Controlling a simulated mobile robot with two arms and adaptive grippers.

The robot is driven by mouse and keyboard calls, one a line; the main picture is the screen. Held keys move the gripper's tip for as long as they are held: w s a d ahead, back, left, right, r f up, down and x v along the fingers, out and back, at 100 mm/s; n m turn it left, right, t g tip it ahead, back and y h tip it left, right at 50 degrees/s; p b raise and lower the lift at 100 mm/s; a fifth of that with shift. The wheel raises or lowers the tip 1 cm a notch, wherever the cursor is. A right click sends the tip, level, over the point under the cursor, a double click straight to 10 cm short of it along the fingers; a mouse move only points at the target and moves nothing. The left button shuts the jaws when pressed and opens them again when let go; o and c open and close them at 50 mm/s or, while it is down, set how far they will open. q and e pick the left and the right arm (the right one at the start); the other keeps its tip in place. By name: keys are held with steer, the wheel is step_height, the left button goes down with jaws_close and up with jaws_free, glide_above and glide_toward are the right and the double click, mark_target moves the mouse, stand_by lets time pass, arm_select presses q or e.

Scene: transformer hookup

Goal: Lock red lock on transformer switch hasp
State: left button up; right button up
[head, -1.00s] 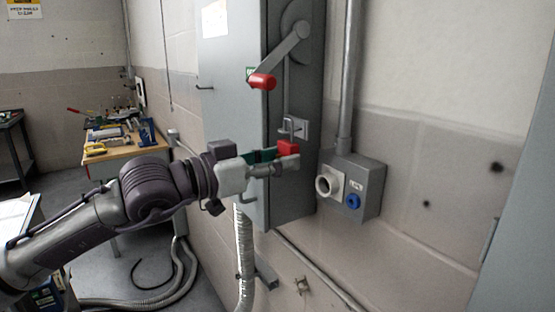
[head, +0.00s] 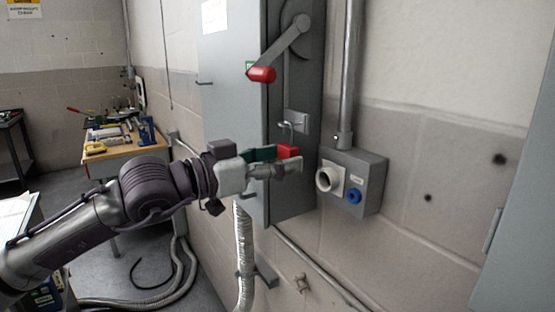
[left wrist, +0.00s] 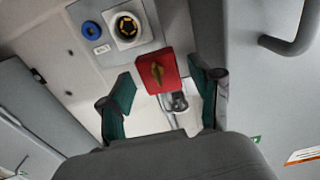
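The red lock (head: 287,152) with its grey shackle is upright just below the hasp plate (head: 297,122) on the side of the grey switch cabinet. The shackle reaches up to the hasp; I cannot tell whether it is closed through it. My left gripper (head: 276,163) is at the lock, coming from the left. In the left wrist view the red lock (left wrist: 157,73) shows its brass keyway between the spread green finger pads (left wrist: 163,95), with a gap at its right side. The gripper looks open around it. My right gripper is out of view.
The switch lever with a red grip (head: 262,73) is above the hasp. A grey socket box (head: 370,180) with a round white socket and blue knob sits right of the cabinet, under a vertical conduit (head: 349,80). A workbench (head: 125,148) stands behind at left.

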arm_select(q)
steer(key=shift+a+f, duration=0.1)
steer(key=b+v, duration=0.1)
steer(key=v, duration=0.4)
steer(key=shift+b, duration=0.3)
stand_by(0.3)
steer(key=v, duration=0.7)
steer(key=shift+s, duration=0.15)
steer(key=shift+a, duration=0.1)
